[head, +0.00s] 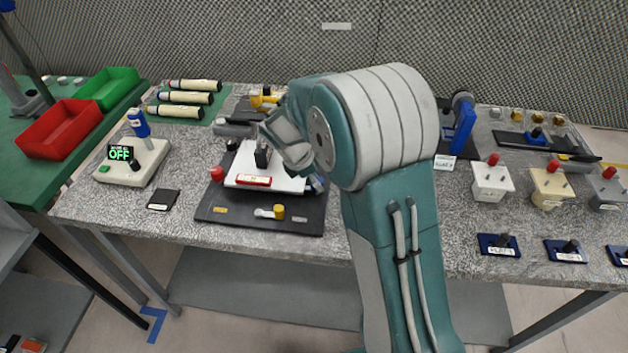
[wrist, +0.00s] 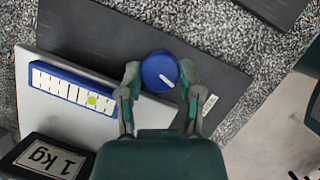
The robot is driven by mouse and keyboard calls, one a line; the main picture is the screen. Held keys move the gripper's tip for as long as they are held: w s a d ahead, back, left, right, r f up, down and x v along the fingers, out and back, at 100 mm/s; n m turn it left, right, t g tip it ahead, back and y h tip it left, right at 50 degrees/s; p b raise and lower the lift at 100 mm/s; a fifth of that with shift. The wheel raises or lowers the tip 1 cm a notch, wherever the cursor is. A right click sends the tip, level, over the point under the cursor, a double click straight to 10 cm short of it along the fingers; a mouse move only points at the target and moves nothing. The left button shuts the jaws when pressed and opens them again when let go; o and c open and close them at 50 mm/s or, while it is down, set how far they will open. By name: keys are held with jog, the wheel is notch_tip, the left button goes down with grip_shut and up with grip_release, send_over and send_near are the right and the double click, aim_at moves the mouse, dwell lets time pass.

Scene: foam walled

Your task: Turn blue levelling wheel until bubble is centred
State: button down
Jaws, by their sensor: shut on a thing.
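The blue levelling wheel (wrist: 160,71) has a white pointer line slanting to the lower right in the wrist view. My gripper (wrist: 159,67) is shut on this wheel, one finger on each side. A blue-framed bubble vial (wrist: 74,90) lies on the white plate (wrist: 57,115). Its green bubble (wrist: 92,101) sits off the middle, towards the vial's right end. In the head view the plate (head: 233,178) stands on a dark base (head: 240,222); a red vial (head: 253,181) lies along its front edge. My arm hides most of the blue wheel and the fingertips there.
A black 1 kg weight (wrist: 45,158) stands on the plate. A red wheel (head: 217,173) and a yellow wheel (head: 278,211) are on the same base. A box reading OFF (head: 131,160) is to the left; several switch boxes (head: 491,180) stand to the right.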

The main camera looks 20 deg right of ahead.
jog(key=m, duration=0.2)
jog(key=m+g, duration=0.2)
jog(key=m, duration=0.1)
jog(key=shift+w+d+r+m, duration=0.1)
jog(key=shift+w+d+m, duration=0.1)
jog(key=shift+w+m, duration=0.1)
jog(key=m, duration=0.2)
jog(key=m+g+y, duration=0.1)
jog(key=m, duration=0.1)
jog(key=shift+g, duration=0.3)
jog(key=m+y, duration=0.1)
jog(key=m, duration=0.2)
jog(key=m+g+y, duration=0.1)
jog(key=m, duration=0.2)
jog(key=shift+d+m+y, duration=0.15)
jog(key=shift+m+y, duration=0.15)
jog(key=shift+m, duration=0.1)
jog(key=shift+s+m+y, duration=0.15)
jog(key=shift+m+y, duration=0.75)
jog(key=shift+m, duration=1.4)
jog(key=c, duration=0.5)
grip_release()
jog(key=shift+c, duration=0.2)
